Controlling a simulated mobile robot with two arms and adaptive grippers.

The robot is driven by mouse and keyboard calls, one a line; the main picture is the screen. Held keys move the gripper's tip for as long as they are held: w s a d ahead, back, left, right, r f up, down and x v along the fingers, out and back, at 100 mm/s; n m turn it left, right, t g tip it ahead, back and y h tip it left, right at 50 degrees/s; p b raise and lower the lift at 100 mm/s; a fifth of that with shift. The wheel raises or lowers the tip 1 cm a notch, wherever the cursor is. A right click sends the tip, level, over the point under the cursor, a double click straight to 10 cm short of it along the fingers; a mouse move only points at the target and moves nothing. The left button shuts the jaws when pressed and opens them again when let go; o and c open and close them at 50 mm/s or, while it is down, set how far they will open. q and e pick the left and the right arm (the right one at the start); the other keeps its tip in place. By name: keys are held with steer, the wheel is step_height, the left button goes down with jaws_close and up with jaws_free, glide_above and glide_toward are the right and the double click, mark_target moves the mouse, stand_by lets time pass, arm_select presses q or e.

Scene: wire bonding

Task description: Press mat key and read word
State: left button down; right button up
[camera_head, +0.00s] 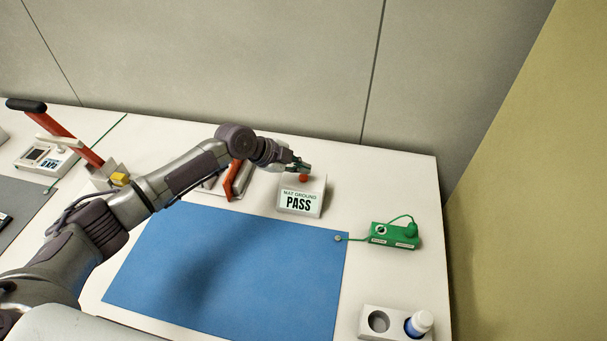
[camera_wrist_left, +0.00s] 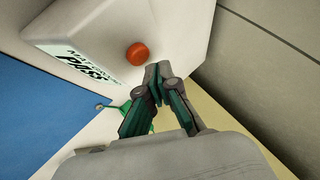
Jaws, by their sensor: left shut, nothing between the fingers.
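The mat ground tester is a white box (camera_head: 301,211) behind the blue mat. Its front display reads "MAT GROUND PASS" in the head view, and the same word shows tilted in the wrist view (camera_wrist_left: 82,62). A round red key (camera_head: 303,178) sits on its top; it also shows in the left wrist view (camera_wrist_left: 137,53). My left gripper (camera_head: 302,168) is over the tester by the red key. In the wrist view its fingertips (camera_wrist_left: 158,72) are together and empty, beside the key; I cannot tell whether they touch it. My right gripper is not in view.
The blue mat (camera_head: 225,265) lies flat and bare. A green ground box (camera_head: 395,236) with a cord stands to its right. A white holder (camera_head: 400,323) with a blue-and-white bottle (camera_head: 419,324) is at front right. Red-handled tools stand at left and behind my arm.

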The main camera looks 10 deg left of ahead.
mark_target(301, 178)
arm_select(q)
steer(key=shift+r, duration=0.1)
steer(key=shift+r+p, duration=1.6)
steer(key=shift+r, duration=0.8)
steer(key=shift+s+f, duration=0.1)
steer(key=shift+f, duration=0.05)
